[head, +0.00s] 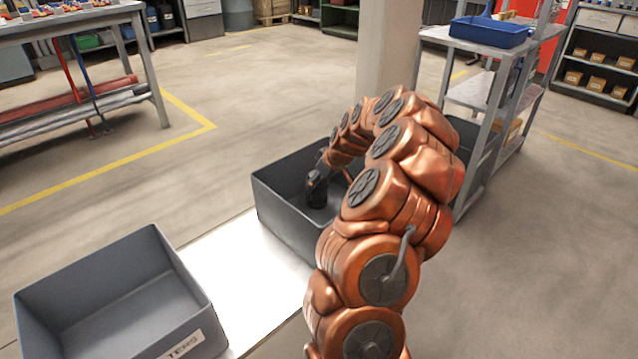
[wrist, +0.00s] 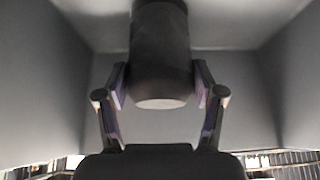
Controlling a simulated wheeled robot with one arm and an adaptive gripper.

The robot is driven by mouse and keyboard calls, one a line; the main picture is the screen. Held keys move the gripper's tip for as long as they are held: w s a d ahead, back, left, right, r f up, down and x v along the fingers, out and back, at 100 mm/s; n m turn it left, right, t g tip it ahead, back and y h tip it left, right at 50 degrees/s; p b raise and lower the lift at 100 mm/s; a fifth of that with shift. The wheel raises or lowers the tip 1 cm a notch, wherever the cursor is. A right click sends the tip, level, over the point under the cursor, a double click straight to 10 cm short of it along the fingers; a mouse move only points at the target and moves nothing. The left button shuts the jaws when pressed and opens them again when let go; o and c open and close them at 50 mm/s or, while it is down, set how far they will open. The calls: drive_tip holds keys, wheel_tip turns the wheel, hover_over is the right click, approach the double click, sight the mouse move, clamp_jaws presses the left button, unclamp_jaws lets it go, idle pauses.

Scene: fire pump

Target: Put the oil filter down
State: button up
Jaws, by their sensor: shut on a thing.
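The oil filter (wrist: 160,55) is a dark cylinder with a pale end in the wrist view. My gripper (wrist: 160,88) is shut on it, one finger on each side. In the head view my gripper (head: 317,188) is down inside the grey bin (head: 283,222) at the middle; the filter is too dark there to tell from the gripper. Grey bin walls (wrist: 40,85) surround the filter in the wrist view. I cannot tell whether the filter touches the bin floor.
A second grey bin (head: 120,300), with a label ending in "TERS", stands empty at the lower left. A bare pale tabletop (head: 240,270) lies between the bins. A pillar (head: 388,50) and a metal shelf cart (head: 490,95) with a blue tray (head: 490,32) stand behind.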

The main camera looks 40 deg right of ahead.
drive_tip(key=o, duration=1.6)
